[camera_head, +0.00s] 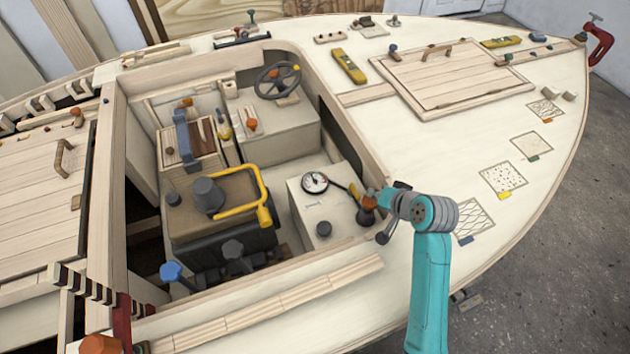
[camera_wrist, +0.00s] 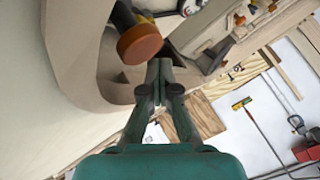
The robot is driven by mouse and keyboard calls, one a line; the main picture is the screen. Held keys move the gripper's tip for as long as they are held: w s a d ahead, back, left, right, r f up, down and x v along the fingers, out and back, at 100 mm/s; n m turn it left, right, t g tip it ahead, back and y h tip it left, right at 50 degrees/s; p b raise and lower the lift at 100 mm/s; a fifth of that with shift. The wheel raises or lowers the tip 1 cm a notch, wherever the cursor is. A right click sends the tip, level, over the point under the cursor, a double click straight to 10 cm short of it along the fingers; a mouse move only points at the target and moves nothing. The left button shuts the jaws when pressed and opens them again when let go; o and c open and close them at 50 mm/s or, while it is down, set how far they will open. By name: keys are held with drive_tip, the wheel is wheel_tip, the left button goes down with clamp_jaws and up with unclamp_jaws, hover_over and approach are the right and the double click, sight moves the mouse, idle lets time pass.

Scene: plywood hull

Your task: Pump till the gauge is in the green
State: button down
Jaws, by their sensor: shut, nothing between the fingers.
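The round gauge (camera_head: 315,182) has a white face and dark rim and sits on top of a pale box (camera_head: 303,208) in the cockpit. Its needle shows, but the face is too small to tell which zone it points to. An orange-capped handle (camera_head: 368,203) stands at the right of this box, partly hidden by my gripper (camera_head: 378,196). In the wrist view the orange cap (camera_wrist: 140,45) is just left of and above my fingertips (camera_wrist: 160,72). My gripper is shut and empty beside the cap; I cannot tell if they touch.
The wooden cockpit rim (camera_head: 345,130) surrounds the well. A steering wheel (camera_head: 277,80) is farther back.

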sight(373, 206)
drive_tip(key=shift+s+d+f, duration=0.1)
drive_tip(key=shift+s+f, duration=0.1)
drive_tip(key=shift+f, duration=1.05)
drive_tip(key=shift+s+d+f, duration=0.1)
drive_tip(key=shift+s+f, duration=0.1)
drive_tip(key=shift+f, duration=1)
idle(2.0)
drive_tip(key=shift+s+d+r, duration=0.1)
drive_tip(key=shift+s+r, duration=0.05)
drive_tip(key=shift+r, duration=0.1)
drive_tip(key=shift+s+r, duration=0.15)
drive_tip(key=shift+r, duration=0.1)
idle(0.4)
drive_tip(key=shift+d+r, duration=0.1)
drive_tip(key=shift+s+d+r, duration=0.1)
drive_tip(key=shift+d+r, duration=0.05)
drive_tip(key=shift+r, duration=1.45)
drive_tip(key=shift+d+r, duration=0.1)
drive_tip(key=shift+r, duration=1.45)
drive_tip(key=shift+a, duration=0.1)
drive_tip(key=shift+a+r, duration=0.1)
